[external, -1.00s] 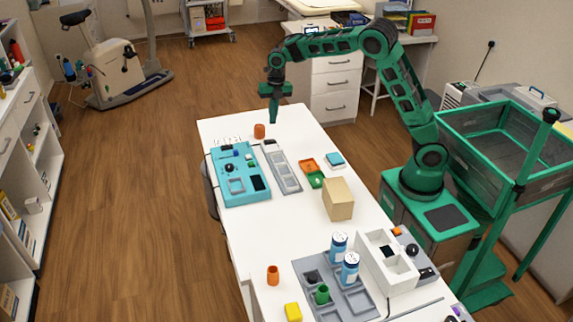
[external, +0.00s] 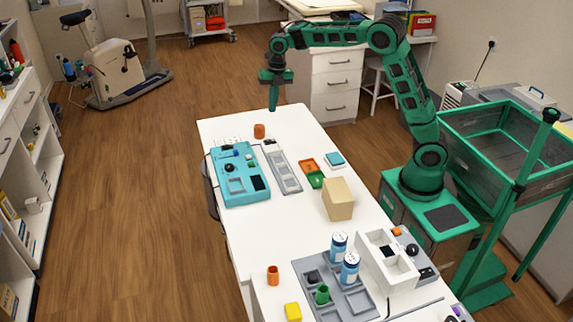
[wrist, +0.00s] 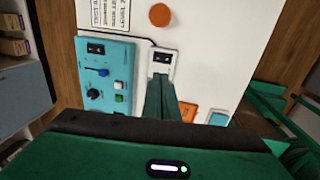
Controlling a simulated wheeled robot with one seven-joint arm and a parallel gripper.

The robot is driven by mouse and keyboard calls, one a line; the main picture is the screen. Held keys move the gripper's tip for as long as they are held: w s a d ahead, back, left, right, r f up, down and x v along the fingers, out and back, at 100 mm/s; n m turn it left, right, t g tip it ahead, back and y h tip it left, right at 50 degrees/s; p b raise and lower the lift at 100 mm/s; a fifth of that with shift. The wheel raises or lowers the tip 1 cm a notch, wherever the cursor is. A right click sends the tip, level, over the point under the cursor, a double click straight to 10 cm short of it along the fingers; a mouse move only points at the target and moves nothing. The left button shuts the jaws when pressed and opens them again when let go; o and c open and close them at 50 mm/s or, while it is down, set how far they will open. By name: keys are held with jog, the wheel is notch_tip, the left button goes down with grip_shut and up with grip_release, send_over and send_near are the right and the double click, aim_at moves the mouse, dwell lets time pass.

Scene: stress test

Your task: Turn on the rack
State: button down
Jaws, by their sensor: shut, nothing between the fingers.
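A long grey rack (external: 284,172) with shallow recesses lies on the white table, right of a turquoise panel. At its far end is a small pale block (external: 269,146), seen in the wrist view as a white switch block (wrist: 161,68) with a dark face and light marks. Which way its switch is set is too small to tell. My gripper (external: 273,108) is shut and empty, pointing down above the table's far end. In the wrist view its green fingers (wrist: 160,84) cover most of the rack below the block. I cannot tell that they touch it.
The turquoise panel (external: 235,195) has a knob, a blue lever and buttons.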

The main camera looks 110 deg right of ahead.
aim_at(267, 141)
jog(key=shift+w, duration=0.2)
jog(key=f, duration=0.4)
jog(key=w+f, duration=0.1)
jog(key=f, duration=0.4)
jog(key=w+f, duration=0.1)
jog(key=f, duration=0.3)
jog(key=shift+f, duration=0.4)
